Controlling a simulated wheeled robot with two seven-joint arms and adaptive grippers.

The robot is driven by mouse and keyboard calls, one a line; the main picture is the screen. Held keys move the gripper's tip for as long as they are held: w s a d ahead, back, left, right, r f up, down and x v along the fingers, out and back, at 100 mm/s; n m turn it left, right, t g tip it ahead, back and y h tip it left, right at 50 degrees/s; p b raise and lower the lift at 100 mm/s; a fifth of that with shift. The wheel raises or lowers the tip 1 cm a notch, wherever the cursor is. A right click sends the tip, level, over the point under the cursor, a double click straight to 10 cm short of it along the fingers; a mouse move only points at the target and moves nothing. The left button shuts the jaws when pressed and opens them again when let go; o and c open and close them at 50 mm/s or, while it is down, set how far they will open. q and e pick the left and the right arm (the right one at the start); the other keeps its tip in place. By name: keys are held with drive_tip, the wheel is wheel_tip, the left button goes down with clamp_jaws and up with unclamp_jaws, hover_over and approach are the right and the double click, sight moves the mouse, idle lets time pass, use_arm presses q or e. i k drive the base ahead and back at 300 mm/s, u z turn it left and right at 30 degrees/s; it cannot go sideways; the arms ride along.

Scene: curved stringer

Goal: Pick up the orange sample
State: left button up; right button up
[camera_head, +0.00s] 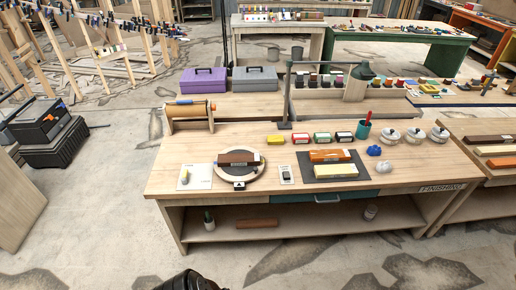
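An orange block (330,155) lies on a dark mat (312,174) on the front wooden workbench (215,140). A pale yellow block (336,170) lies just in front of it on the same mat. A reddish-brown block (239,158) lies on a round board to the left. None of these blocks is visibly labelled as the sample; the block on the mat is the most clearly orange. A dark piece at the bottom edge seems to be part of my own body. No gripper fingers show, so neither gripper can be seen here.
A small dark device (286,175) stands between the round board and the mat. Behind lie small yellow, red and green boxes (322,138), a teal cup (363,130) and white pots (415,135). A lamp (362,72) rises behind. The floor in front is clear.

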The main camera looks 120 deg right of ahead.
sight(321, 155)
drive_tip(key=z, duration=5.15)
drive_tip(key=i, duration=1.2)
drive_tip(key=u, duration=0.85)
drive_tip(key=i, duration=0.85)
drive_tip(key=u, duration=0.55)
